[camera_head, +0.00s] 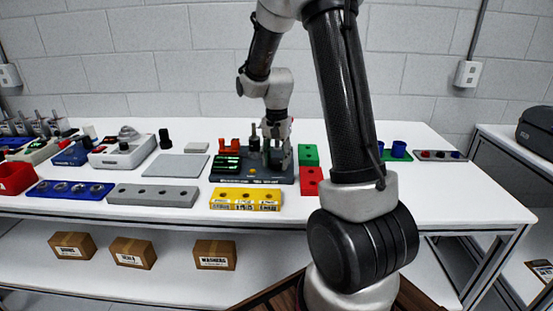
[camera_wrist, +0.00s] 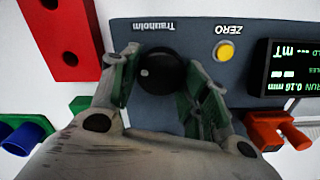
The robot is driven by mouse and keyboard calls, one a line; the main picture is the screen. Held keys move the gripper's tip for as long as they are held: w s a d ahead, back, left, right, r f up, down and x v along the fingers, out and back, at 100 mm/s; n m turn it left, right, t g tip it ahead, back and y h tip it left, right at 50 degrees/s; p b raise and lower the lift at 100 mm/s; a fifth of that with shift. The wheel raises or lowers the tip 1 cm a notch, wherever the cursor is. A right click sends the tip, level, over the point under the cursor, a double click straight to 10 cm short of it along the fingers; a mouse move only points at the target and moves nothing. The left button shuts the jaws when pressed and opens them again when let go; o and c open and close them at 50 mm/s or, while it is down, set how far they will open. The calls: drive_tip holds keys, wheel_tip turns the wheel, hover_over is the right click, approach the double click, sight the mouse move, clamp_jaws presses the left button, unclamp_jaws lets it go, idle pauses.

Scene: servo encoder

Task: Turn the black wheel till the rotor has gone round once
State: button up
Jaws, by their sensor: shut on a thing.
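The grey instrument (camera_head: 258,178) stands on the bench, with a green-lettered display on its left. In the wrist view its panel (camera_wrist: 200,33) carries a round black wheel (camera_wrist: 156,76) with a pale spot near its top left. My gripper (camera_wrist: 161,66) has one green-padded finger on each side of the wheel, shut on it. In the head view my gripper (camera_head: 276,146) is over the right part of the instrument and hides the wheel. I cannot make out the rotor in either view.
A yellow ZERO button (camera_wrist: 225,51) and a display (camera_wrist: 290,68) reading 0.16 mm lie right of the wheel in the wrist view. A yellow block (camera_head: 246,199) is in front of the instrument; a red block (camera_head: 311,183) is close on its right. Grey plates lie left.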

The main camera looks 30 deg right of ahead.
sight(277, 161)
idle(0.4)
drive_tip(key=o, duration=1)
drive_tip(key=shift+r, duration=0.1)
wheel_tip(277, 161, up, 12)
